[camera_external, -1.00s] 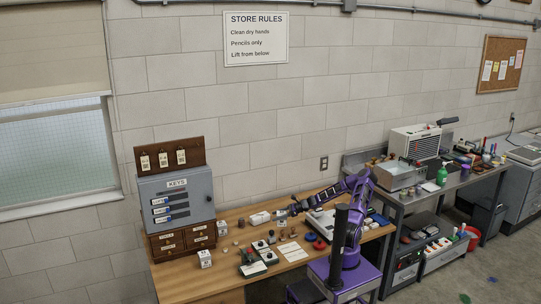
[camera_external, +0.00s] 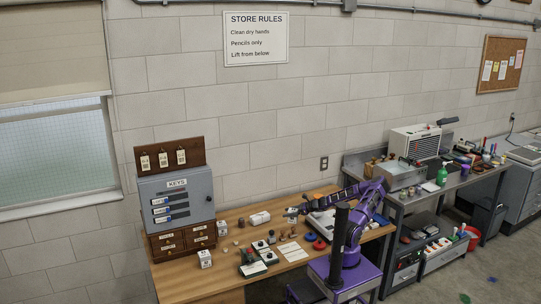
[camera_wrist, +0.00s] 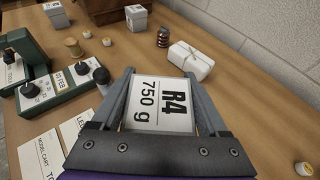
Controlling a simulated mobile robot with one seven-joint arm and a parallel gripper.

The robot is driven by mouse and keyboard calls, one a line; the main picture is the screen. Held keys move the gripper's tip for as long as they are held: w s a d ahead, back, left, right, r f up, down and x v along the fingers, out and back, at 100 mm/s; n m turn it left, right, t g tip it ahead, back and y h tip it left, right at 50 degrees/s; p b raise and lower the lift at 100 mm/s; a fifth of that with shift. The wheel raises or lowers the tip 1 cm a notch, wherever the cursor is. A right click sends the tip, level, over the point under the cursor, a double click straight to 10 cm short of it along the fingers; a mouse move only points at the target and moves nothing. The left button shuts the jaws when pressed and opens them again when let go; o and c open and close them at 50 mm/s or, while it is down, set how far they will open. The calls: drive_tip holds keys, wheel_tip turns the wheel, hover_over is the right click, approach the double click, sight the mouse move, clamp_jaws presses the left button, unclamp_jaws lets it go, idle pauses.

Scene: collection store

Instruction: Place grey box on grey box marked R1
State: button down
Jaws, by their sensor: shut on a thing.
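My gripper (camera_wrist: 160,112) is shut on a pale grey box (camera_wrist: 160,92) whose face reads "R4 750 g". The box sits between both fingers; in the external view my gripper (camera_external: 291,213) is over the middle of the wooden bench, left of my arm. Two small pale boxes stand apart on the bench near the drawer cabinet: one (camera_external: 222,228) closer to the wall, one (camera_external: 205,258) nearer the front edge. They also show at the top of the wrist view as the right box (camera_wrist: 137,20) and left box (camera_wrist: 56,14). Their marks are too small to read, so I cannot tell which is R1.
A white tied packet (camera_wrist: 191,60) and a dark striped jar (camera_wrist: 163,37) lie ahead on the wall side. Green-based devices with black knobs (camera_wrist: 58,82) and paper cards (camera_wrist: 45,138) are to the left. The key cabinet (camera_external: 176,196) stands behind the boxes.

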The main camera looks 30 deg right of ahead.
drive_tip(key=w+a+m+t+h+b, duration=0.2)
drive_tip(key=w+a+m+h, duration=0.1)
drive_tip(key=w+a, duration=1.35)
drive_tip(key=w+a+r+m+t+h+b, duration=0.1)
drive_tip(key=w+a+r, duration=0.1)
drive_tip(key=a+r, duration=0.7)
drive_tip(key=w+a+r+m+t+h, duration=0.1)
drive_tip(key=w+a+r+m, duration=0.1)
drive_tip(key=a+r, duration=0.75)
drive_tip(key=a+f+b, duration=0.1)
drive_tip(key=f+b, duration=0.1)
drive_tip(key=f, duration=0.4)
drive_tip(key=f+b, duration=0.1)
drive_tip(key=f, duration=0.6)
drive_tip(key=a+f+b, duration=0.1)
drive_tip(key=f+b, duration=0.1)
drive_tip(key=f, duration=0.5)
drive_tip(key=shift+w+a+f+b, duration=0.2)
drive_tip(key=shift+a+b, duration=0.1)
drive_tip(key=shift+c, duration=1.7)
unclamp_jaws()
drive_tip(key=shift+f, duration=0.25)
drive_tip(key=shift+o, duration=0.9)
drive_tip(key=shift+r, duration=0.2)
